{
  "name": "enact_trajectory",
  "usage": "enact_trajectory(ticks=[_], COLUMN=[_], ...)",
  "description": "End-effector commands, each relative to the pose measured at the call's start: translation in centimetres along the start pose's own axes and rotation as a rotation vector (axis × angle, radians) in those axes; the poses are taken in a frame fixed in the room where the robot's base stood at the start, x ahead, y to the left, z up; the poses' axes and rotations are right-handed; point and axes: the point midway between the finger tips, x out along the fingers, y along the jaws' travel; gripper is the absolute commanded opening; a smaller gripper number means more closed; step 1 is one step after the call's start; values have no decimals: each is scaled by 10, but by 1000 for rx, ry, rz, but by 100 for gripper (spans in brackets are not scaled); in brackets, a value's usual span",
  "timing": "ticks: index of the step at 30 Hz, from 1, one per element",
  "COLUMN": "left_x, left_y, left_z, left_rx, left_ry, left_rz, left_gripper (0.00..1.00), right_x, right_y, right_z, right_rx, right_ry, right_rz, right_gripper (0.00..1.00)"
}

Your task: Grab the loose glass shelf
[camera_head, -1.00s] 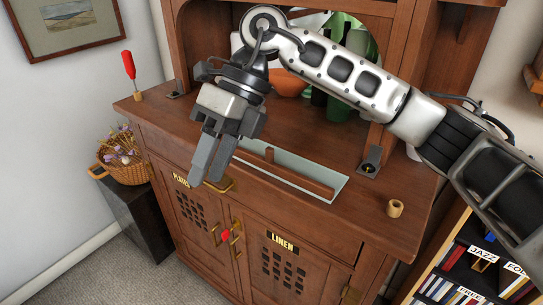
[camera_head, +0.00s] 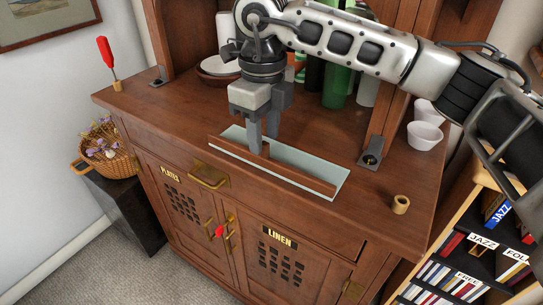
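The loose glass shelf (camera_head: 315,172) is a thin, pale green, see-through strip. It lies on the wooden cabinet's counter, close to the front edge. My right gripper (camera_head: 264,143) points down over the left part of the shelf, fingers apart around or just behind the block. I cannot tell whether they touch it. My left gripper is out of view.
Bowls (camera_head: 424,135), green bottles (camera_head: 340,75) and plates (camera_head: 218,68) stand behind on the counter. A metal bracket (camera_head: 371,158) and a wooden ring (camera_head: 401,204) sit at right. A red-handled screwdriver (camera_head: 106,62) stands at left. The counter's left part is clear.

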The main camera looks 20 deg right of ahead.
Motion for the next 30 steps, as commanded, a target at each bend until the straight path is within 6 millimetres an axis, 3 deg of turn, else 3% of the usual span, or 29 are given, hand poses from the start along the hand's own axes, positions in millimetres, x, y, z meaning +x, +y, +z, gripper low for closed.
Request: enact_trajectory(ticks=[12, 21, 25, 30], left_x=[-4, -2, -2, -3], left_y=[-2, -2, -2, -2], left_z=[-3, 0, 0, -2], left_rx=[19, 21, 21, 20], left_ry=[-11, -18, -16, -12], left_rz=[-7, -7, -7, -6], left_gripper=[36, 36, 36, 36], right_x=[49, 54, 54, 52], right_y=[-3, -3, -3, -3], right_z=[1, 1, 1, 2], right_rx=[-1, -1, -1, 0], right_ry=[2, -1, 0, -3], right_rz=[2, 0, 1, 0], right_gripper=[37, 37, 1, 0])
